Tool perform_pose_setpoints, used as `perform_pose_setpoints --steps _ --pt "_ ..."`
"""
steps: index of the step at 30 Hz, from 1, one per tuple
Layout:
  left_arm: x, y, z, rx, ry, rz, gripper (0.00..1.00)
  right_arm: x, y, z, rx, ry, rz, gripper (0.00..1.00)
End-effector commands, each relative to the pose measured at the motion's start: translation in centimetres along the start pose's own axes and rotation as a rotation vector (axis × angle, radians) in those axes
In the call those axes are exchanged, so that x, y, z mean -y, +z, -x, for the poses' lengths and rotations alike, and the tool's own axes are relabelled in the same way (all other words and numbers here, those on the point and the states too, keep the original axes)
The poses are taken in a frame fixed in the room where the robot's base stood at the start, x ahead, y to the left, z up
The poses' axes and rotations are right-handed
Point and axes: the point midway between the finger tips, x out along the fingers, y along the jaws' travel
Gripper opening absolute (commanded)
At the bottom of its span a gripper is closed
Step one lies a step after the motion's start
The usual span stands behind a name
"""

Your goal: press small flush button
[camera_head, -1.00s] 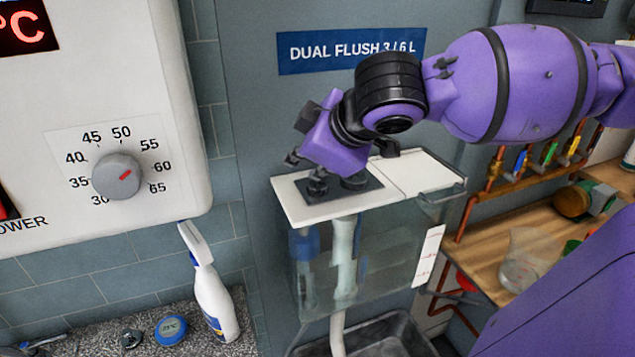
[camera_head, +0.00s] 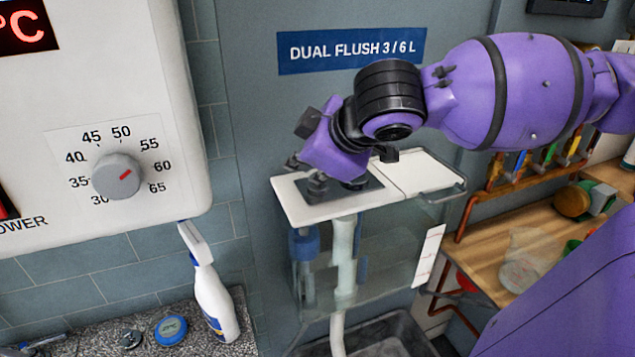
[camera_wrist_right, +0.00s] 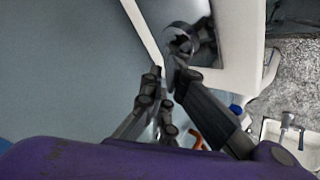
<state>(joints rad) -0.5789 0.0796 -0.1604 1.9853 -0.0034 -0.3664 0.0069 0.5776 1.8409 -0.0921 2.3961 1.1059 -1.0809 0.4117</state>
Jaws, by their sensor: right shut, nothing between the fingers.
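The white tank lid (camera_head: 410,177) sits on a clear tank below the dual flush sign (camera_head: 350,50). A dark button plate (camera_head: 372,194) is set into the lid's left half. One round dark button (camera_head: 355,184) shows partly beside my gripper; the other is hidden by the fingers in the head view. My right gripper (camera_head: 316,188) is shut and empty, pointing down over the left part of the plate. Whether it touches a button cannot be told. In the right wrist view the fingers (camera_wrist_right: 167,84) come together near a round button (camera_wrist_right: 182,42). My left gripper is out of view.
A heater panel with a dial (camera_head: 117,176) is on the left wall. A spray bottle (camera_head: 212,298) and a blue disc (camera_head: 171,330) stand on the speckled counter. A wooden bench (camera_head: 480,255) with copper pipes is at the right.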

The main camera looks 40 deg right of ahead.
Motion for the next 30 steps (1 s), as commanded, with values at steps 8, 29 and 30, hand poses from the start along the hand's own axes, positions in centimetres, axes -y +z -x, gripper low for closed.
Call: perform_pose_setpoints --steps 8,29,30 --pt "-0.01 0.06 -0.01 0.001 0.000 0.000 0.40 0.11 0.16 -0.14 0.003 -0.001 0.000 0.00" --pt "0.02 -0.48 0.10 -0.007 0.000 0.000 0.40 -0.44 -0.33 0.56 0.002 -0.001 0.000 0.00" --pt "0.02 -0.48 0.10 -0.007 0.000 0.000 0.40 -0.44 -0.33 0.56 0.002 -0.001 0.000 0.00"
